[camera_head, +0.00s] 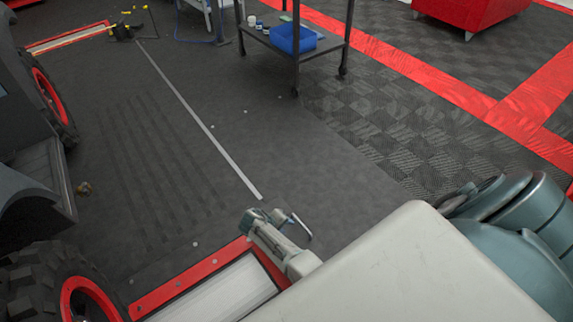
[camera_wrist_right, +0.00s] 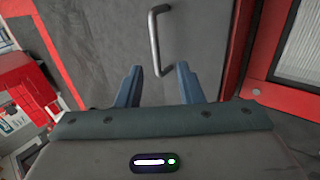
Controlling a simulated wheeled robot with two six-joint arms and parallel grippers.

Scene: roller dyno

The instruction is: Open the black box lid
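In the right wrist view, a dark grey panel (camera_wrist_right: 95,40), apparently the black box lid, carries a silver C-shaped handle (camera_wrist_right: 154,38). My right gripper (camera_wrist_right: 158,78) is open, with its two blue-grey fingers apart and pointing at the panel. The near end of the handle shows between the fingertips; I cannot tell whether they touch it. My right arm hides much of the lower right, and the box itself is not clear there. My left gripper is not in view.
A red frame with a pale insert (camera_head: 215,290) lies in the floor at bottom centre. A vehicle with a large tyre (camera_head: 35,285) stands at left. A cart with a blue bin (camera_head: 292,38) stands at the back.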

